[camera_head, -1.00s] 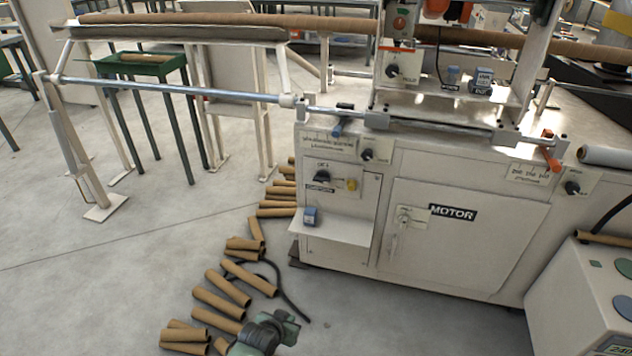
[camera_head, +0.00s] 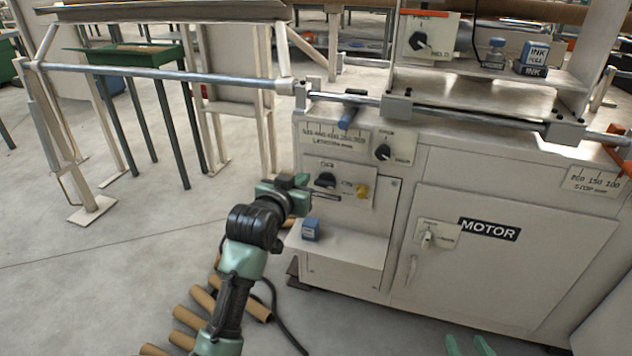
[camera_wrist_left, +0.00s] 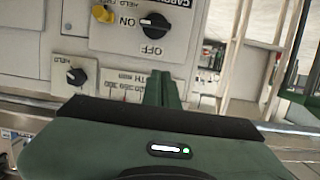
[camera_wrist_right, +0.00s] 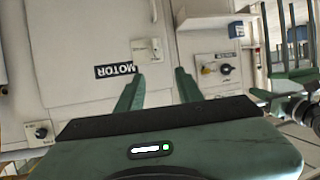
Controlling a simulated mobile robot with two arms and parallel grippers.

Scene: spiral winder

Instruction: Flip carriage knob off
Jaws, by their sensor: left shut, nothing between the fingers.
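The carriage knob (camera_head: 326,180) is a black rotary knob on a cream panel, with OFF above it and ON to its right. In the left wrist view the knob (camera_wrist_left: 155,22) appears upside down, and its white mark seems to be on the ON side. My left gripper (camera_head: 304,186) is shut and empty, just left of the knob in the head view; contact cannot be told. Its closed fingers (camera_wrist_left: 161,88) point at the panel. My right gripper (camera_head: 468,345) is open and empty low before the motor door; its spread fingers show in the right wrist view (camera_wrist_right: 158,85).
A blue ink box (camera_head: 311,229) stands on the shelf (camera_head: 345,248) below. Another black knob (camera_head: 383,152) is up right. Cardboard tubes (camera_head: 190,318) lie on the floor. A steel rod (camera_head: 180,76) runs left.

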